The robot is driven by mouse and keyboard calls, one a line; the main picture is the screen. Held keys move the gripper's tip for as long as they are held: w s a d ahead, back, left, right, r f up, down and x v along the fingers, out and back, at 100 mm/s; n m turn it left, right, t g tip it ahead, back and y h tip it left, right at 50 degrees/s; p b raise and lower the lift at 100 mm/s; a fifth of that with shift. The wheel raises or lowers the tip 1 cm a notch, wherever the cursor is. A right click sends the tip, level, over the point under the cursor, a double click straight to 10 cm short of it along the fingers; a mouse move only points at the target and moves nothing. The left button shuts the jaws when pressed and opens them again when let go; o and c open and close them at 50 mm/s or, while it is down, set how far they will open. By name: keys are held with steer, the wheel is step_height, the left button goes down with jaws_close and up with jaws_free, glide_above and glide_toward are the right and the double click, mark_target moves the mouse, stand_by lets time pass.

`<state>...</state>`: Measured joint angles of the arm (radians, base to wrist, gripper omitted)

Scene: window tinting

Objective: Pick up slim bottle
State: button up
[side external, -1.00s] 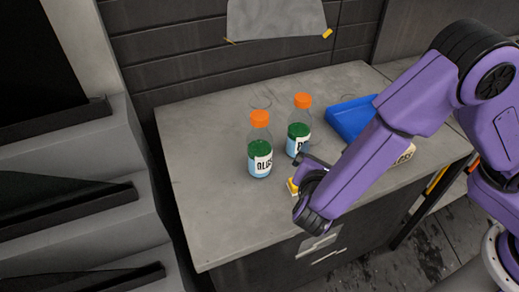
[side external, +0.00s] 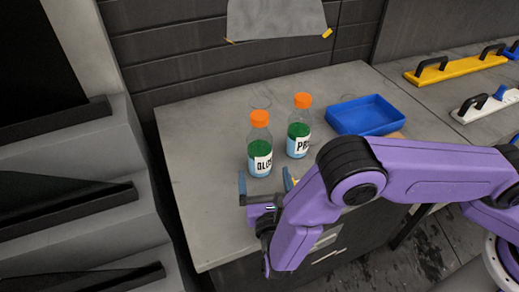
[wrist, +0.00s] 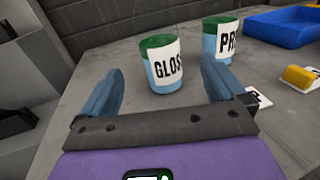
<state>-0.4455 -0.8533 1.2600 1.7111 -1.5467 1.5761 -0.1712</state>
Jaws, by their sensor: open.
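Two slim bottles with orange caps, green upper parts and pale blue lower parts stand upright on the grey worktop. The left bottle (side external: 260,150), labelled "GLOS…", also shows in the wrist view (wrist: 160,65). The right bottle (side external: 299,130), labelled "PR…", stands behind and to its right, and in the wrist view (wrist: 220,40). Both caps are outside the wrist view. My gripper (side external: 264,181) is open and empty, in front of the left bottle. In the wrist view its blue fingers (wrist: 161,68) spread to either side of that bottle, apart from it.
A blue tray (side external: 365,115) sits at the worktop's right, also in the wrist view (wrist: 290,28). A yellow-topped block (wrist: 299,79) lies right of my gripper. The worktop's left is clear.

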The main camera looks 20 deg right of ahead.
mark_target(262, 160)
steer(key=x, duration=0.5)
steer(key=shift+w+d, duration=0.15)
steer(key=shift+w, duration=0.2)
steer(key=shift+r+x, duration=0.2)
steer(key=shift+x, duration=1.1)
steer(key=shift+r+x, duration=0.2)
steer(key=shift+x, duration=1.15)
steer(key=c, duration=1.2)
